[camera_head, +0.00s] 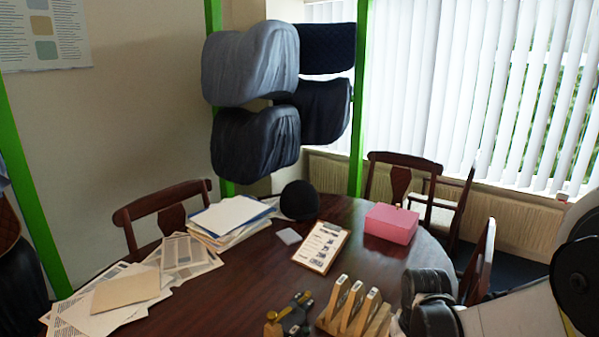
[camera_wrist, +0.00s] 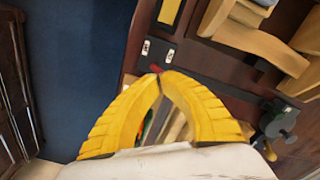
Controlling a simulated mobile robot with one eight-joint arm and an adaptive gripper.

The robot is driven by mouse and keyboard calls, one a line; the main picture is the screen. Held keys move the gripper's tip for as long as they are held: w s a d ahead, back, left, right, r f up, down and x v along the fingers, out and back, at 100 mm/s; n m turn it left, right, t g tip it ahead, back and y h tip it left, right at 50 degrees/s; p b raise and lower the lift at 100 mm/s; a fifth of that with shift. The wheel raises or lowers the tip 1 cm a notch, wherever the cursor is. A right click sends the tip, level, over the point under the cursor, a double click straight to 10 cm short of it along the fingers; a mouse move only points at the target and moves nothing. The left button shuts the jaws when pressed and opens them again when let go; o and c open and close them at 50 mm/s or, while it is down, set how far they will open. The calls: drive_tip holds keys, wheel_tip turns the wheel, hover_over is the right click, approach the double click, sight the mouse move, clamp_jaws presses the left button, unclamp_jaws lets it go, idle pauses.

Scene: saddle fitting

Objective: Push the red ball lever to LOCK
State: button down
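In the wrist view, my gripper (camera_wrist: 161,75) has its two yellow fingers meeting at the tips, with nothing visible held between them. A small red spot, likely the red ball lever (camera_wrist: 155,68), shows right at the fingertips and is mostly hidden by them. I cannot tell whether they touch. It sits on a dark fixture, between two small white labels (camera_wrist: 145,47) that I cannot read. In the head view, the lever and my fingertips are not visible; my arm reaches in from the lower right.
A wooden slotted rack (camera_head: 355,308) and a dark tool with brass-coloured knobs (camera_head: 290,314) are at the near table edge. A clipboard (camera_head: 321,246), pink box (camera_head: 391,223), black helmet (camera_head: 299,200) and papers (camera_head: 186,256) lie on the table (camera_head: 255,275). Chairs surround it.

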drive_tip(key=shift+s+d, duration=0.55)
drive_tip(key=shift+d, duration=0.2)
drive_tip(key=shift+s+d, duration=0.5)
drive_tip(key=shift+d, duration=0.2)
drive_tip(key=shift+s+d, duration=0.1)
drive_tip(key=shift+d, duration=0.05)
drive_tip(key=shift+w+a, duration=0.35)
drive_tip(key=shift+a, duration=0.15)
wheel_tip(320, 180, up, 7)
drive_tip(key=p, duration=0.5)
idle(0.4)
